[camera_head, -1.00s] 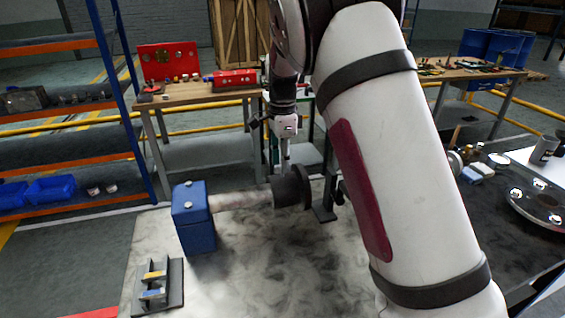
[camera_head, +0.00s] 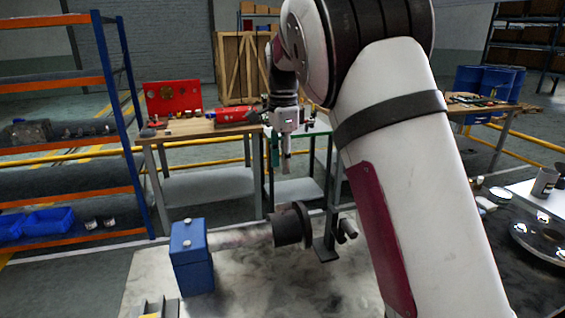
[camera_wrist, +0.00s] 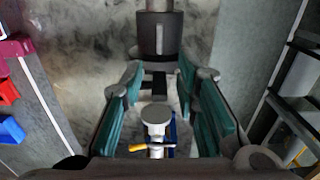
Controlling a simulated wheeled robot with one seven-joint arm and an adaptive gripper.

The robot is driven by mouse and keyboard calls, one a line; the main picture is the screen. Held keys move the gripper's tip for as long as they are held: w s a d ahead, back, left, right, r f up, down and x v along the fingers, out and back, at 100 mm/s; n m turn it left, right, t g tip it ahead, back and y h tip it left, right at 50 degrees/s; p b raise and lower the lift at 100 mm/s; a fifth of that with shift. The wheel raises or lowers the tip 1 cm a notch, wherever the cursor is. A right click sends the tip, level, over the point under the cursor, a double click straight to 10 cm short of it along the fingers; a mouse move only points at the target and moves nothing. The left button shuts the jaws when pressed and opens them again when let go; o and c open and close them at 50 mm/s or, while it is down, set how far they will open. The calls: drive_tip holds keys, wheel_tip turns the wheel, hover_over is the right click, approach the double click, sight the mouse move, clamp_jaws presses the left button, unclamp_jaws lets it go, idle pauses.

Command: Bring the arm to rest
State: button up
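My arm (camera_head: 405,190) is white with dark bands and a dark red panel, and it fills the right middle of the head view. It is bent, with my gripper (camera_head: 285,165) hanging down above the far side of the work table. In the wrist view my gripper (camera_wrist: 160,100) shows its teal-padded fingers spread apart on both sides. A pale round disc and a small yellow and blue part show between and below the fingers; I cannot tell whether they are touched. The fingertips are small and partly unclear in the head view.
A blue box (camera_head: 191,260) and a dark round coupling (camera_head: 291,226) stand on the work table (camera_head: 240,290) below my gripper. A blue and orange shelf rack (camera_head: 60,155) is at left. A wooden bench (camera_head: 185,128) with red cases stands behind. A metal disc (camera_head: 540,235) lies at right.

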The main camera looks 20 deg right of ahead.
drive_tip(key=s+r+n+t, duration=0.1)
drive_tip(key=s+r+n, duration=0.15)
drive_tip(key=s, duration=0.45)
drive_tip(key=s+d+r+n+t+y, duration=0.1)
drive_tip(key=s+r+n, duration=0.1)
drive_tip(key=s+n, duration=0.3)
drive_tip(key=s+r+n+t, duration=0.1)
drive_tip(key=s+r+n, duration=0.15)
drive_tip(key=s, duration=0.55)
drive_tip(key=s+f+n+t, duration=0.1)
drive_tip(key=s+n, duration=0.3)
drive_tip(key=s, duration=0.4)
drive_tip(key=s+f+n+t+h, duration=0.1)
drive_tip(key=s+f+n, duration=0.3)
drive_tip(key=s, duration=0.3)
drive_tip(key=shift+s+a+f, duration=0.15)
drive_tip(key=shift+s+a, duration=0.25)
